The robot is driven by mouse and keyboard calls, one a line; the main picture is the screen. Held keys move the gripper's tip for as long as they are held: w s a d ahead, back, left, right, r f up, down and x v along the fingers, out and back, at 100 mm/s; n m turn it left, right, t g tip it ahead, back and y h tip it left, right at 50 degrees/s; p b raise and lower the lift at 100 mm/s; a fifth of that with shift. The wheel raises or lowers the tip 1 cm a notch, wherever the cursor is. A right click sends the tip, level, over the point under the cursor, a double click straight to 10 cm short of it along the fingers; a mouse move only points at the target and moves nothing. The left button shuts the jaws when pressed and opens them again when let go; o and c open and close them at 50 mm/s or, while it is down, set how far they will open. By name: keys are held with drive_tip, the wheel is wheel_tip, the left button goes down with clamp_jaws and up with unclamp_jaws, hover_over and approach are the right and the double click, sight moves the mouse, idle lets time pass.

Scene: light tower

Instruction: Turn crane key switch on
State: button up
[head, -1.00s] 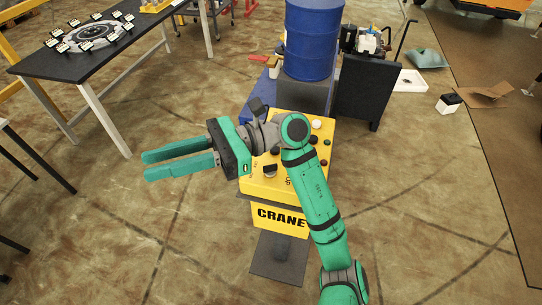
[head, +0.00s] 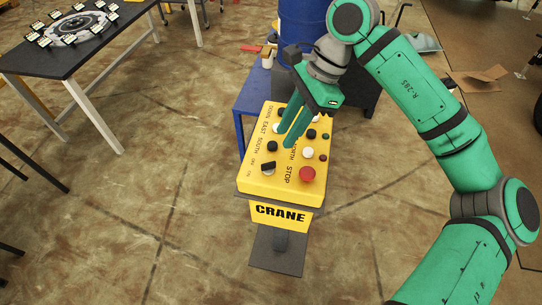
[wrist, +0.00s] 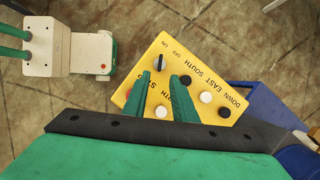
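The yellow crane control box (head: 250,183) stands on a pedestal marked CRANE. The crane key switch (head: 267,168) is a black knob at the box's near left, beside the ON and OFF labels. In the wrist view the key switch (wrist: 159,63) is at the box's upper part, with ON and OFF printed above it. My gripper (head: 286,140) points down over the middle of the box, farther back than the switch. Its green fingers are apart with nothing between them, as the wrist view (wrist: 163,77) also shows. The fingers hide some buttons and lettering.
A red stop button (head: 307,174) sits right of the switch, with white and black buttons behind. A blue table (head: 250,97) and blue barrel (head: 300,25) stand behind the box. A dark table (head: 75,55) is at far left. Floor left of the box is clear.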

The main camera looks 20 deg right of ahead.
sight(270, 163)
drive_tip(key=x, duration=1)
drive_tip(key=shift+a+f, duration=0.2)
clamp_jaws()
